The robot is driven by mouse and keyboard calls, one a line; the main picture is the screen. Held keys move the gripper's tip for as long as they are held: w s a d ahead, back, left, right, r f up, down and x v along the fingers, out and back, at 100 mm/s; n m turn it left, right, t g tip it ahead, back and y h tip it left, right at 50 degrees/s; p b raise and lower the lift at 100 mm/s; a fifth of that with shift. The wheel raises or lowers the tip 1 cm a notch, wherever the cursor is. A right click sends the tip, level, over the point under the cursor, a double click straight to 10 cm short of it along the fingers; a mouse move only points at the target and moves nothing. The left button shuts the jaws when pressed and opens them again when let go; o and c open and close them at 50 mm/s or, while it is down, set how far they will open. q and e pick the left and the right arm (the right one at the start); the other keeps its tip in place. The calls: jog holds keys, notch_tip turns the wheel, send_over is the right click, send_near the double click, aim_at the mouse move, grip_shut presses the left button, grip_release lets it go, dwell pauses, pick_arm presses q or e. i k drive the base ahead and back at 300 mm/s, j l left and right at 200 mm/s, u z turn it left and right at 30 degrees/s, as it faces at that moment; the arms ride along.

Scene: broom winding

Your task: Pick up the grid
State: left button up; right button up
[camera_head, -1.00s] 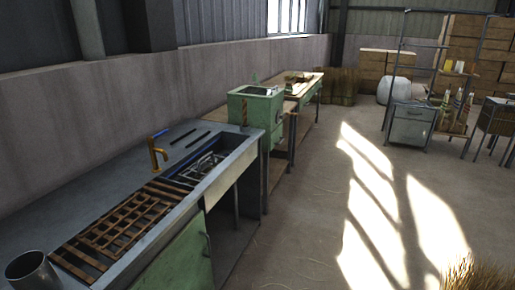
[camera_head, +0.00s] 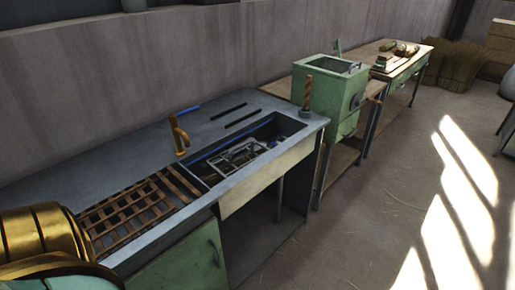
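A brown wooden slatted grid (camera_head: 130,212) lies flat at the left part of the grey workbench, beside the open basin (camera_head: 290,128). Its near left end is partly hidden by a gold and teal arm part of mine. A smaller metal wire rack (camera_head: 243,157) lies inside the basin. Neither of my grippers shows in this view, and nothing is seen touching the grid.
A brass tap (camera_head: 181,135) stands behind the grid. A blue bar (camera_head: 188,110) and two dark strips lie on the bench (camera_head: 95,178). A green machine (camera_head: 336,88) and a wooden table (camera_head: 412,65) stand farther along the wall. The floor to the right is clear.

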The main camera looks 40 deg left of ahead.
aim_at(242, 151)
jog(key=i+u, duration=0.35)
jog(key=i+l+u, duration=0.45)
jog(key=i+u, duration=0.2)
